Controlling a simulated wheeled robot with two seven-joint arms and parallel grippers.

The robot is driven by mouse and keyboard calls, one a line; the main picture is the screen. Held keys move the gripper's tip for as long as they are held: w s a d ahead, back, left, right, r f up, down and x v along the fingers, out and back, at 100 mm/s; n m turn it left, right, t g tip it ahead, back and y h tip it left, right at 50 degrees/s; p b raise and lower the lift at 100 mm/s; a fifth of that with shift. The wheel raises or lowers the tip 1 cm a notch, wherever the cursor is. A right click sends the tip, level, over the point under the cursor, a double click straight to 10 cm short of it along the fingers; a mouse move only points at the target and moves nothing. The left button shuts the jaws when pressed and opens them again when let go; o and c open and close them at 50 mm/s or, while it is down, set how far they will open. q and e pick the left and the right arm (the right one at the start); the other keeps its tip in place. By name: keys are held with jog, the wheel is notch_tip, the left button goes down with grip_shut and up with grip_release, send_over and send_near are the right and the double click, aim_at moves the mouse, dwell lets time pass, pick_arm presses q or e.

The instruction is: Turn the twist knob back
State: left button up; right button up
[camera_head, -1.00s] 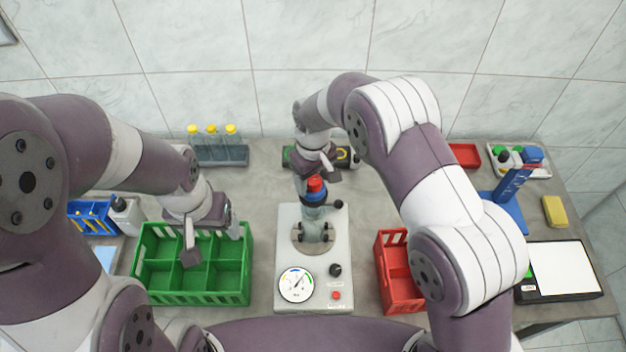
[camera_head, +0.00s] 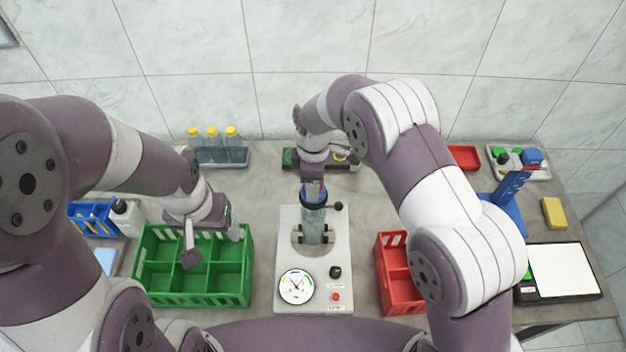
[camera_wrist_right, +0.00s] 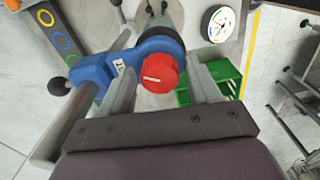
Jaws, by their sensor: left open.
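The red knob (camera_wrist_right: 160,72), with a white line on its face, sits on a blue collar (camera_wrist_right: 112,70) atop the feeder's clear tube (camera_head: 314,222). In the head view my right gripper (camera_head: 313,188) is above the tube and hides most of the knob. In the right wrist view its two fingers stand apart, one on each side of the knob; contact cannot be told. A black knob (camera_head: 335,271) is on the white base (camera_head: 318,258), beside a round gauge (camera_head: 296,286). My left gripper (camera_head: 213,240) is open and empty over the green crate (camera_head: 195,299).
A red crate (camera_head: 399,300) stands right of the base. Yellow-capped bottles (camera_head: 212,145) stand at the back left. A blue stand (camera_head: 508,200) and a white-topped device (camera_head: 563,270) are at the right. A red button (camera_head: 336,297) is on the base.

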jog(key=m, duration=0.3)
jog(key=shift+m, duration=0.3)
jog(key=m, duration=0.4)
jog(key=c, duration=1)
jog(key=n, duration=0.4)
jog(key=shift+n, duration=0.4)
jog(key=o, duration=1.2)
jog(key=shift+o, duration=0.2)
jog(key=shift+r, duration=0.1)
